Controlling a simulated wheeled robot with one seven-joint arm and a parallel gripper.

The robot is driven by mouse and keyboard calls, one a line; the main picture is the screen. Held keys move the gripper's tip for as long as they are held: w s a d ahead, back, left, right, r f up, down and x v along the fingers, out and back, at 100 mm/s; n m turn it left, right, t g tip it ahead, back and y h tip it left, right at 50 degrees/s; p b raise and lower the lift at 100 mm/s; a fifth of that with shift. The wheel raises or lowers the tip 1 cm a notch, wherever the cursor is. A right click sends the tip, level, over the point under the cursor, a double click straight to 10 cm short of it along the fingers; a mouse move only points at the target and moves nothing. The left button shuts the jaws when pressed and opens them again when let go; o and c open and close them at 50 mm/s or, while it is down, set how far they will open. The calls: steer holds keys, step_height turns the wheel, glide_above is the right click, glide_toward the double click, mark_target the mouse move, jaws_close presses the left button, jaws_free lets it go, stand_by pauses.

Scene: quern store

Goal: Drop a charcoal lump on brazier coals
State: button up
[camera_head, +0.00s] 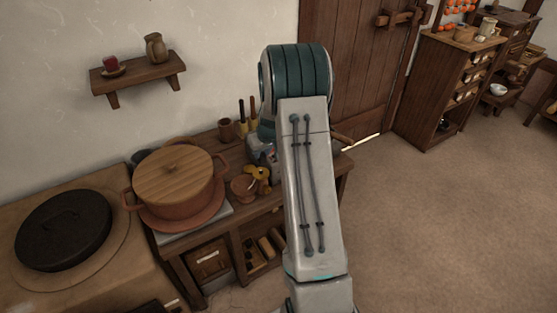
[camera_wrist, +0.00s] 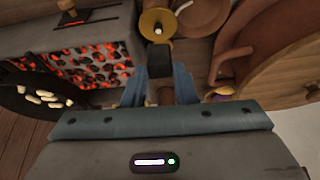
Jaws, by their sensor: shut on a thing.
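In the wrist view, my gripper (camera_wrist: 161,70) is shut on a small dark block, the charcoal lump (camera_wrist: 160,58), held between the two blue-grey fingers. The brazier coals (camera_wrist: 92,65), black lumps glowing orange-red between them, lie to the left of the fingers in a grey-sided bed. The held lump is beside the coals in the picture, not over them. I cannot tell its height. In the head view my arm hides the brazier, the lump and most of my gripper.
A wood-lidded clay pot (camera_head: 174,175) stands on the bench and also shows right in the wrist view (camera_wrist: 282,62). A brass dish (camera_wrist: 156,22) lies just beyond the lump. A dark pan (camera_wrist: 35,95) with pale pieces is at left. A wall shelf (camera_head: 138,75) hangs above.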

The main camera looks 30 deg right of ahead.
steer(key=w+d+f+b, duration=0.2)
steer(key=w+d, duration=0.6)
steer(key=d, duration=0.3)
steer(key=shift+d+f, duration=0.15)
steer(key=shift+d, duration=0.2)
steer(key=shift+w, duration=0.15)
steer(key=shift+w+b, duration=0.2)
steer(key=shift+b, duration=0.1)
steer(key=o, duration=1)
steer(key=shift+o, duration=0.2)
steer(key=b+v, duration=0.1)
steer(key=v, duration=1.3)
